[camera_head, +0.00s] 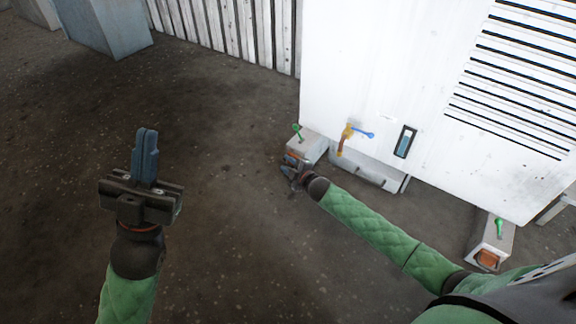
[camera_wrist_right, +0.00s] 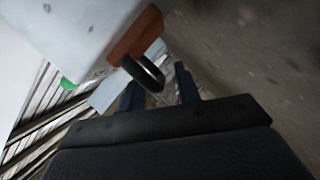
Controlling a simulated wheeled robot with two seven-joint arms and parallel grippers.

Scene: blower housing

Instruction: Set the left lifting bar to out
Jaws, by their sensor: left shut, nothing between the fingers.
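The left lifting bar's orange-brown end with a black loop handle (camera_wrist_right: 143,72) sticks out from a pale block in the right wrist view. In the head view this white block (camera_head: 309,147) sits at the housing's lower left corner, with a green knob (camera_head: 298,131) on top and a little orange (camera_head: 291,157) at its end. My right gripper (camera_head: 289,170) is at that end; in the right wrist view its blue fingers (camera_wrist_right: 160,92) are apart, with the loop's end at the gap between them. Contact cannot be told. My left gripper (camera_head: 145,150) is shut and empty, away from the housing.
A second block (camera_head: 492,243) with a green knob stands at lower right. The floor (camera_head: 230,200) left of the housing is clear.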

